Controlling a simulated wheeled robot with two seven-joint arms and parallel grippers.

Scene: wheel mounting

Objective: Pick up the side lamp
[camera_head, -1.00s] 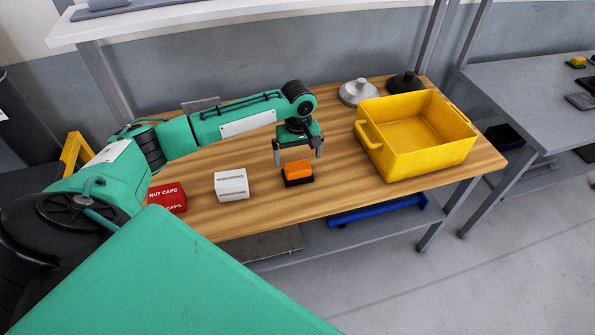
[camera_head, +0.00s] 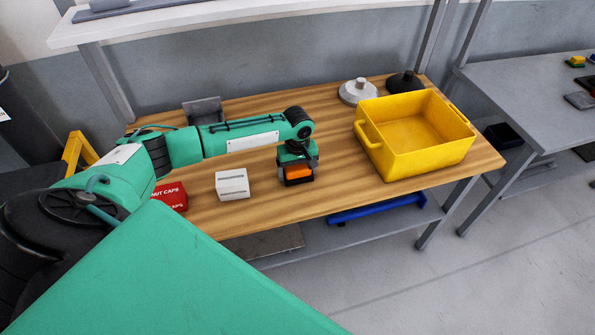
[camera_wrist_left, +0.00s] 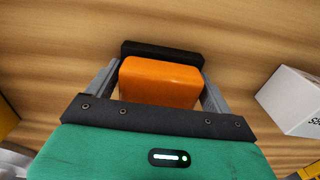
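The side lamp is an orange block (camera_head: 298,172) on a black base, standing on the wooden table in the head view. It also shows in the left wrist view, with its orange part (camera_wrist_left: 160,82) in front and its black base behind. My left gripper (camera_head: 297,178) is down over the lamp, with one finger on each side of it. In the left wrist view, the fingers (camera_wrist_left: 160,88) stand close beside the lamp's two ends; I cannot tell whether they touch it. The fingers look open around it. My right gripper is not in view.
A white box (camera_head: 232,184) and a red nut caps box (camera_head: 171,196) stand left of the lamp. A large yellow crate (camera_head: 415,140) stands to its right. A grey round part (camera_head: 357,93) and a black one (camera_head: 405,83) are at the back.

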